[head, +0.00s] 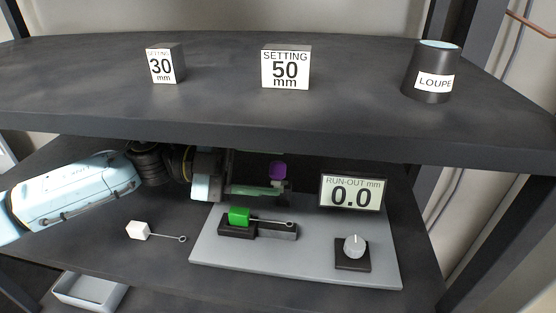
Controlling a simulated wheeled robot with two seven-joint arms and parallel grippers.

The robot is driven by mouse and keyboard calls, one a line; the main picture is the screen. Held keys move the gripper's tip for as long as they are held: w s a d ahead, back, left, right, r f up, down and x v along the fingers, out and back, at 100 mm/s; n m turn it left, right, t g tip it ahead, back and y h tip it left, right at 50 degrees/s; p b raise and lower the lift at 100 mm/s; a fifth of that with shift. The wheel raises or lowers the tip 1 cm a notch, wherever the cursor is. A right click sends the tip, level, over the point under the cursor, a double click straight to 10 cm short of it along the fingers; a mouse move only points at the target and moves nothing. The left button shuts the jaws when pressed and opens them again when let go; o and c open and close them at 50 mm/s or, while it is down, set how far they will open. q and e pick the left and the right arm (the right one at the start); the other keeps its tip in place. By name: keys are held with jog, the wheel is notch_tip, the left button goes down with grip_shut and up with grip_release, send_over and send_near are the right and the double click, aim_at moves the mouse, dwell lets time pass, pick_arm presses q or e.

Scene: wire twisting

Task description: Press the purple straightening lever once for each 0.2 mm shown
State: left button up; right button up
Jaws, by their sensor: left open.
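The lever's lower part is hidden behind the lower finger. The run-out display (352,192) stands to the right and reads 0.0 mm. My right gripper is not in view.
A grey plate (310,268) carries a green block in a black holder (239,216) and a grey knob (354,246). A white block with a wire (138,230) lies to the left. Above are setting blocks 30 (162,66) and 50 (285,70) and a loupe (432,72).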

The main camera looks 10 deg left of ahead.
pick_arm(q)
jog(key=shift+d, duration=1.2)
jog(key=shift+r, duration=0.1)
grip_shut()
